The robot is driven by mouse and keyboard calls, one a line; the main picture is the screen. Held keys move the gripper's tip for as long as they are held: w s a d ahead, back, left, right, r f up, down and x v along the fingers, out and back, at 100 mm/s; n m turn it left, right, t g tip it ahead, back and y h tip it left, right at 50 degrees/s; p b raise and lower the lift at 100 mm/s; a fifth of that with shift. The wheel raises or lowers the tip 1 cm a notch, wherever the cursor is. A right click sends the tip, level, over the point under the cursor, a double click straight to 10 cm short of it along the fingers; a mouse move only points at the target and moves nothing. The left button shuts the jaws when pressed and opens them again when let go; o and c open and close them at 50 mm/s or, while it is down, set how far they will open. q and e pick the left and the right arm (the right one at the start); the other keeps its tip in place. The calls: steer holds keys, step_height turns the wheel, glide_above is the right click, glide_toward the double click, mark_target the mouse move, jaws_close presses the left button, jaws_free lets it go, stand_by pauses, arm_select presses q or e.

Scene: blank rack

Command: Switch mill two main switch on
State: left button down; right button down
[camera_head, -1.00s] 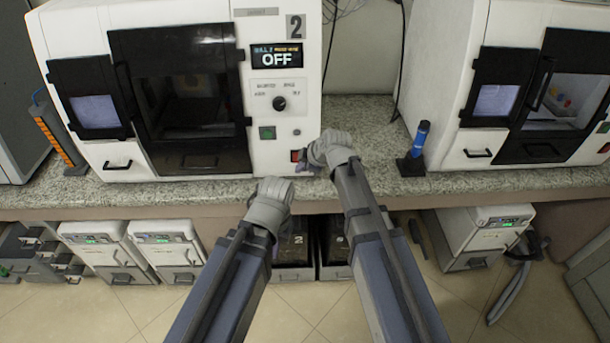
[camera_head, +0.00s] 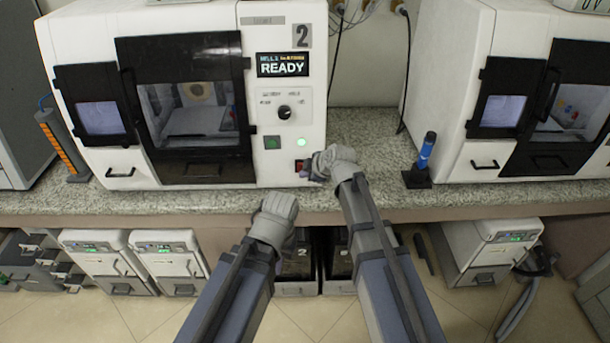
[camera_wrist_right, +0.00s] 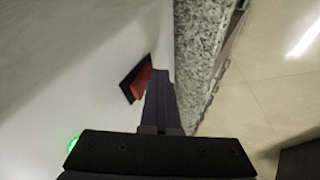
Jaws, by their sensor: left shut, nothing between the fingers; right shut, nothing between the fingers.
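Mill two (camera_head: 290,95) is the white machine marked 2 on the bench. Its display (camera_head: 283,65) reads READY, and a green light glows on its panel. The red main switch (camera_head: 299,166) sits low on the front panel, partly hidden by my right gripper. In the right wrist view the red rocker (camera_wrist_right: 141,83) shows in its black frame. My right gripper (camera_head: 311,174) is shut and empty, its tips at or beside the switch; I cannot tell whether they touch. My left gripper (camera_head: 272,212) is shut and empty, below the bench edge.
Another white mill (camera_head: 480,100) stands to the right. A blue tool on a black stand (camera_head: 424,155) is on the bench between them. An orange-striped stand (camera_head: 58,140) is at the left. Drawer units stand under the granite bench (camera_head: 365,205).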

arm_select(q)
steer(key=shift+r, duration=0.2)
arm_select(e)
steer(key=shift+w+r, duration=0.25)
steer(key=shift+w, duration=0.05)
